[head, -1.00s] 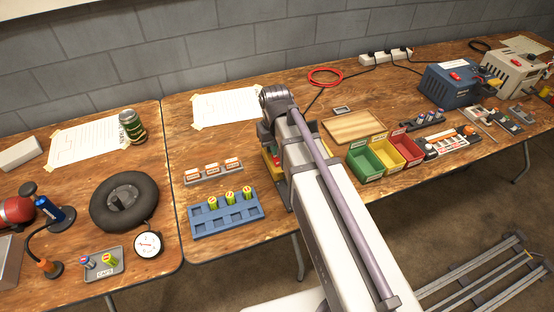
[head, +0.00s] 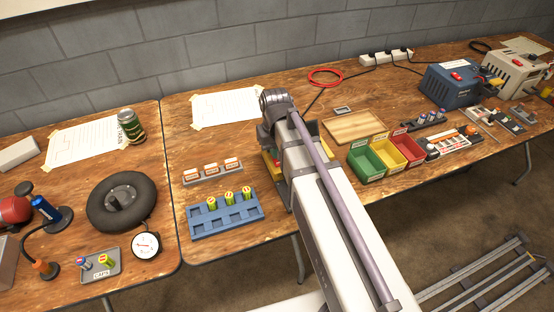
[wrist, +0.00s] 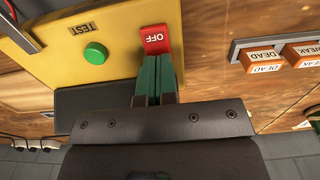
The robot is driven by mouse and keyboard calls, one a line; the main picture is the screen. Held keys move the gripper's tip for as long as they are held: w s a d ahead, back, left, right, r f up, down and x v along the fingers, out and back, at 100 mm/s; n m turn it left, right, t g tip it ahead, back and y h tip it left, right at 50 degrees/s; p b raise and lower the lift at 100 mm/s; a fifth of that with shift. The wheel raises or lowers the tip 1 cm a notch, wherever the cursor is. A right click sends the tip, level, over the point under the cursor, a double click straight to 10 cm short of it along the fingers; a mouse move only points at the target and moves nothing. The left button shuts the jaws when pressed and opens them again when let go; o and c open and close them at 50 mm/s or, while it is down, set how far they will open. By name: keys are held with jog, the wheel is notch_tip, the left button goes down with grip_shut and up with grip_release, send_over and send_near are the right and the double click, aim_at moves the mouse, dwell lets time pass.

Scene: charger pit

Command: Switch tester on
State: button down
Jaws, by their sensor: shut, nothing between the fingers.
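The yellow tester (wrist: 110,40) shows in the wrist view, with a green round button (wrist: 95,53) beside the upside-down word TEST. Its red switch (wrist: 155,39) reads OFF. My gripper (wrist: 157,60) is shut and empty, its green fingertips at the near edge of the red switch. I cannot tell whether they touch it. In the head view my arm hides most of the tester; a sliver of yellow (head: 269,165) shows at its left side.
Orange labelled blocks (wrist: 262,60) sit in a grey rack beside the tester. A blue tray (head: 226,219) with green cells stands left of my arm. Green, yellow and red bins (head: 365,165) stand to its right. A red cable ring (head: 325,77) lies behind.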

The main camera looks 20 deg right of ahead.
jog(key=shift+f, duration=0.2)
jog(key=shift+r, duration=0.1)
notch_tip(320, 180, up, 7)
jog(key=p, duration=0.7)
